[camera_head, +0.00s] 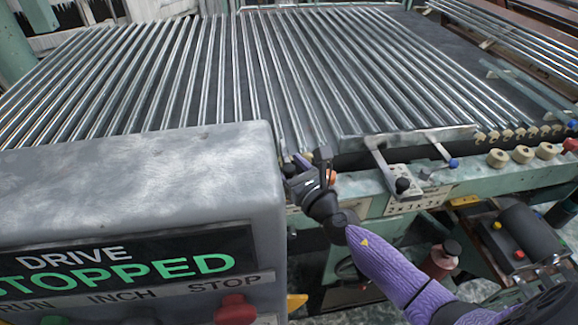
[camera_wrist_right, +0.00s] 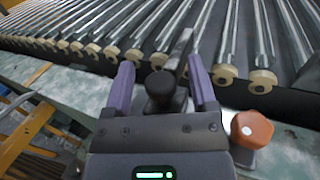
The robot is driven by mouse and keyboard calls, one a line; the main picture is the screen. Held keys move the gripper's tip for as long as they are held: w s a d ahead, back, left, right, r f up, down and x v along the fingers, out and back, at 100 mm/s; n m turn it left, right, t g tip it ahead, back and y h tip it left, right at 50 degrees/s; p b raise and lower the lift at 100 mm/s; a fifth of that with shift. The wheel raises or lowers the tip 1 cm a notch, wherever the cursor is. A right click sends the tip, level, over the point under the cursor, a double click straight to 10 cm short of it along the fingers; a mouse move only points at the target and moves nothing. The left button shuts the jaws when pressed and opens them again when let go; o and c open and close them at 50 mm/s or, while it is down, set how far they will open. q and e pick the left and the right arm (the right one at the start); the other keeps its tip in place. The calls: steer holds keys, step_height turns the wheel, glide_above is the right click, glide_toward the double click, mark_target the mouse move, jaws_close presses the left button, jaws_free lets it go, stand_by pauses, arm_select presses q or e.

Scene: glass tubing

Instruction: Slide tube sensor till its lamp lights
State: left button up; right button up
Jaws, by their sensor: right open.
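My right gripper (camera_head: 308,164) is at the front rail of the tube bed, just beyond the right edge of the grey drive box. In the right wrist view its two purple fingers (camera_wrist_right: 160,85) are apart, with a black knob (camera_wrist_right: 160,90) between them. I cannot tell whether either finger touches the knob. A thin metal strip (camera_wrist_right: 183,48) rises behind it. An orange knob (camera_wrist_right: 250,129) is just right of the gripper and also shows in the head view (camera_head: 331,176). The gripper hides most of the sensor's body, and I cannot make out its lamp. My left gripper is out of view.
Glass tubes (camera_head: 270,75) lie in rows across the bed. The drive box (camera_head: 130,185) reads "STOPPED" and blocks the lower left. A bracket with a black knob (camera_head: 402,185), a blue-tipped lever (camera_head: 453,163) and cream rollers (camera_head: 497,158) are along the rail to the right.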

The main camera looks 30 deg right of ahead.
jaws_close()
stand_by(0.3)
stand_by(1.1)
